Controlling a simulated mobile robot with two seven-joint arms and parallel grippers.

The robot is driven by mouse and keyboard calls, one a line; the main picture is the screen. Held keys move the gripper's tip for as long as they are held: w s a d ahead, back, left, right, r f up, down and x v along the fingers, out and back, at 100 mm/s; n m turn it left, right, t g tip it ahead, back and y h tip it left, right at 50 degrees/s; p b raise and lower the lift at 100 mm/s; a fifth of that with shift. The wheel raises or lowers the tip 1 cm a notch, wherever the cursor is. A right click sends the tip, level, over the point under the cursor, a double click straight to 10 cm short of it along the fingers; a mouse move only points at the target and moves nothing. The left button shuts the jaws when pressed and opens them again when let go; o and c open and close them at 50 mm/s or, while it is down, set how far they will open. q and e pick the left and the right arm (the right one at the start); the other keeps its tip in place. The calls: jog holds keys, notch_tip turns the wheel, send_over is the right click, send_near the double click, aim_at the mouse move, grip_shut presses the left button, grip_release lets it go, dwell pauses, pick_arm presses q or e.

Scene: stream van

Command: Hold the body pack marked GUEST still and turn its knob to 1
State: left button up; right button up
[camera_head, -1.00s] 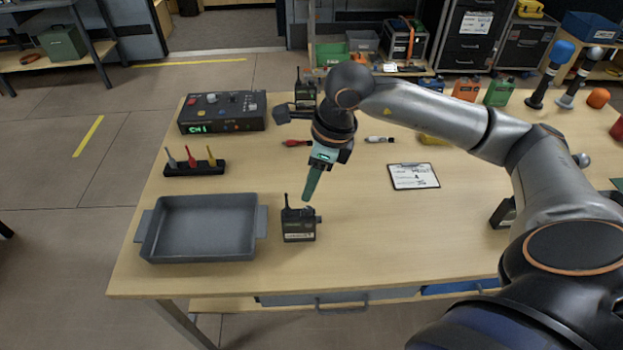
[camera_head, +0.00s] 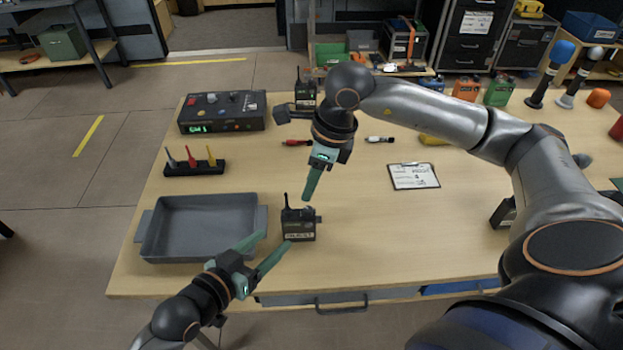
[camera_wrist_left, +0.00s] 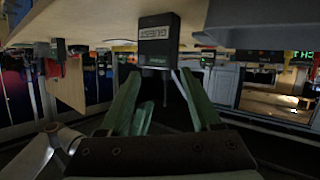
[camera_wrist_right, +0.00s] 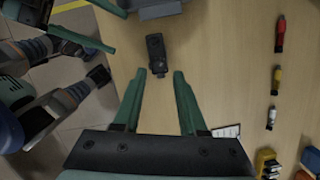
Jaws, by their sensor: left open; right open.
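The dark body pack (camera_head: 297,228) with an antenna stands upright near the front of the table. Its label reads GUEST, upside down, in the left wrist view (camera_wrist_left: 158,40). A small part sticks out at its right side; I cannot read any knob setting. My left gripper (camera_head: 275,241) is open at the pack's front left, apart from it, with the pack ahead of its fingers. My right gripper (camera_head: 307,197) is open and empty, pointing down above and behind the pack. The right wrist view shows the pack (camera_wrist_right: 156,50) beyond and between its fingertips.
A grey tray (camera_head: 205,203) stands close left of the pack. A control box (camera_head: 222,112) and a rack of small tools (camera_head: 195,169) are behind it. Another pack (camera_head: 305,93) stands at the back. A clipboard (camera_head: 413,176) lies to the right, with bare table between.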

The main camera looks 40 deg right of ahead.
aim_at(295, 232)
pick_arm(q)
jog(key=shift+d+f+m+g+y, duration=0.3)
jog(key=shift+m+g, duration=0.3)
jog(key=shift+m, duration=0.3)
jog(key=shift+w+f+m+g+y, duration=0.15)
jog(key=shift+f+m+g+y, duration=0.2)
jog(key=shift+m, duration=0.15)
jog(key=shift+d+f, duration=0.1)
jog(key=shift+d, duration=0.05)
jog(key=x, duration=0.9)
jog(key=shift+w+d, duration=0.1)
jog(key=shift+d, duration=0.2)
jog(key=shift+c, duration=0.2)
grip_shut()
jog(key=c, duration=1)
grip_release()
